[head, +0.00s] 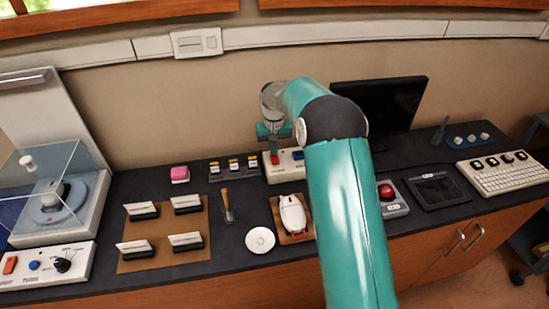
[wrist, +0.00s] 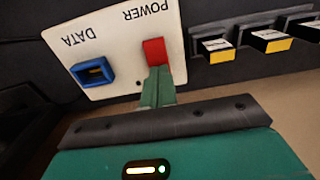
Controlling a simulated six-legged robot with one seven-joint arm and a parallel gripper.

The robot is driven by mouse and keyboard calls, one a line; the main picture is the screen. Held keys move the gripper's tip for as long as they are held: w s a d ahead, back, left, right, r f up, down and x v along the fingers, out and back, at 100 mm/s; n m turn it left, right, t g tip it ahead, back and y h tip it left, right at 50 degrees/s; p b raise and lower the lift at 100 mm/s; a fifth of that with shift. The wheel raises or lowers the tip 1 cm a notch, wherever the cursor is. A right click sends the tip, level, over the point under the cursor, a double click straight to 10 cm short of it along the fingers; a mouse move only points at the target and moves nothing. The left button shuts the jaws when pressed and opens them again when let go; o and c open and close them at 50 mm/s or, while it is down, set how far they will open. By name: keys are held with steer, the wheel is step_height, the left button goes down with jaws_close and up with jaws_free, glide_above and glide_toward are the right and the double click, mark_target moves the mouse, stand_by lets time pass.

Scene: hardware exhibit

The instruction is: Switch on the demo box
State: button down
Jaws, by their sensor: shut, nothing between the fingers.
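A white box labelled POWER and DATA (head: 284,172) stands at the back of the dark counter, and I take it for the demo box. In the wrist view its white face (wrist: 112,48) carries a red rocker switch (wrist: 154,51) under POWER and a blue socket (wrist: 92,72) under DATA. My gripper (wrist: 157,74) is shut and empty, its green fingertips right at the edge of the red switch. I cannot tell whether they touch it or which way the switch is set. In the head view my gripper (head: 273,150) is above the box, whose right side is hidden by my arm.
Several yellow-marked black blocks (head: 233,166) stand left of the box. In front lie a white mouse-like device (head: 292,214), a white disc (head: 260,240) and a wooden-handled tool (head: 226,202). A dark monitor (head: 395,100) stands behind my arm.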

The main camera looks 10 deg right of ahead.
steer(key=shift+f, duration=0.15)
steer(key=shift+r, duration=3.55)
